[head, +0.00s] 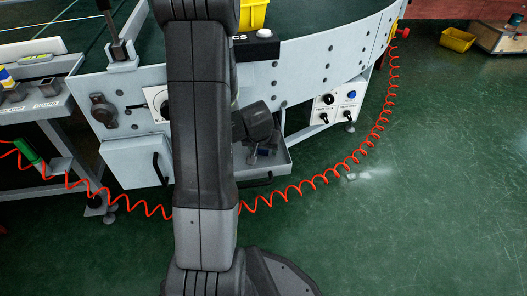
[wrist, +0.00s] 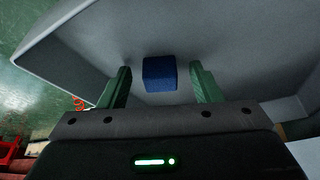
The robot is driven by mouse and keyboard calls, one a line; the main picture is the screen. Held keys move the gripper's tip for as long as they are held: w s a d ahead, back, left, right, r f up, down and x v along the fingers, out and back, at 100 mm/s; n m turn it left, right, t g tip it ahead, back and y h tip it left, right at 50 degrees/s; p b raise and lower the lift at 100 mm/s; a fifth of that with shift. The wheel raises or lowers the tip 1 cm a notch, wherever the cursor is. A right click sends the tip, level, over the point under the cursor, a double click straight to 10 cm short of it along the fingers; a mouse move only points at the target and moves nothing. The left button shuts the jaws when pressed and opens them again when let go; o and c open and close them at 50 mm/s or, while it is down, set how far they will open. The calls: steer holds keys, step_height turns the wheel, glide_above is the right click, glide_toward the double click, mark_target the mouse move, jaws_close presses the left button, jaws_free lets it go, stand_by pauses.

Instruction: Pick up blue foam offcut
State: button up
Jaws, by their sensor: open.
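The blue foam offcut (wrist: 160,74) is a small dark blue block. In the wrist view it lies on the floor of a grey tray (wrist: 225,35), between and beyond the two green fingers of my gripper (wrist: 160,88). The fingers are apart, with a gap on each side of the block. In the head view my gripper (head: 262,150) is low over the open grey tray (head: 268,170) under the conveyor. My arm hides part of that area, and a small bluish patch shows by the fingers.
The tray walls stand close around my gripper. The grey conveyor side (head: 300,65) is above, with a control box (head: 337,105) to the right. A coiled orange hose (head: 300,187) loops in front of the tray. The green floor (head: 430,190) at right is mostly clear.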

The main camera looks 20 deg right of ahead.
steer(key=c, duration=1.1)
steer(key=shift+o, duration=0.2)
steer(key=shift+r, duration=0.15)
